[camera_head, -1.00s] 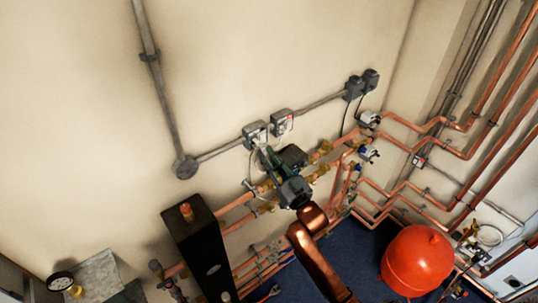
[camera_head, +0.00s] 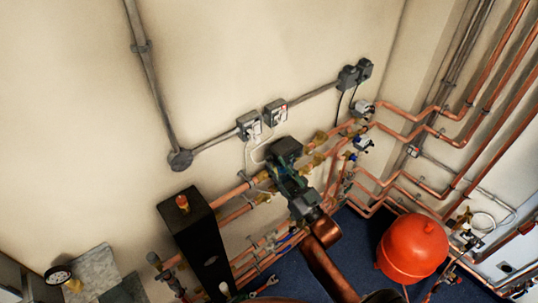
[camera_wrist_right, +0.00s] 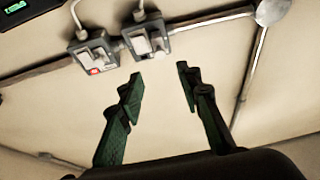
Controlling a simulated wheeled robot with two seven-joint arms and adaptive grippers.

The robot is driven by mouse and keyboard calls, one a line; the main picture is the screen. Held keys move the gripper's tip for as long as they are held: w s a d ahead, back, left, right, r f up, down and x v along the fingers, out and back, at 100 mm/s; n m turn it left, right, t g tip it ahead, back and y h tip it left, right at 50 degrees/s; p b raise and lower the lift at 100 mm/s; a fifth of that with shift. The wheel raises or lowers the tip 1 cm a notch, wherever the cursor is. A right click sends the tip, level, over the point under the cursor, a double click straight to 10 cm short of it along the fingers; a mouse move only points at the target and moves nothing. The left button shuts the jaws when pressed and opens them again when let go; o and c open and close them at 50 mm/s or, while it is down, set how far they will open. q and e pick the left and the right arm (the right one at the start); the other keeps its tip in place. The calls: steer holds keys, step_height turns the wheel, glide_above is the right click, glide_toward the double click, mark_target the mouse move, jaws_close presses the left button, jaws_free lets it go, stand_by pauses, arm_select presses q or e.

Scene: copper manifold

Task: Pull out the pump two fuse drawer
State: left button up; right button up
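Two grey-and-white fuse boxes are on the wall. The left one (camera_head: 249,125) also shows in the right wrist view (camera_wrist_right: 147,38). The right one (camera_head: 276,112), with a red mark, also shows in the right wrist view (camera_wrist_right: 93,55). I cannot tell which serves pump two, and the fuse drawers are too small to make out. My right gripper (camera_head: 276,168) is below the boxes in the head view. In the wrist view its green-padded fingers (camera_wrist_right: 158,82) are open, with nothing between them, apart from the boxes. My left gripper is not in view.
A dark pump (camera_head: 286,149) sits on the copper pipes close to my right gripper. Cables hang from the boxes, and a grey conduit (camera_head: 212,141) runs to a round junction box (camera_head: 180,160). A black column (camera_head: 198,240) and a red vessel (camera_head: 412,248) stand lower down.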

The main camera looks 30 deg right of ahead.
steer(key=shift+v, duration=1.6)
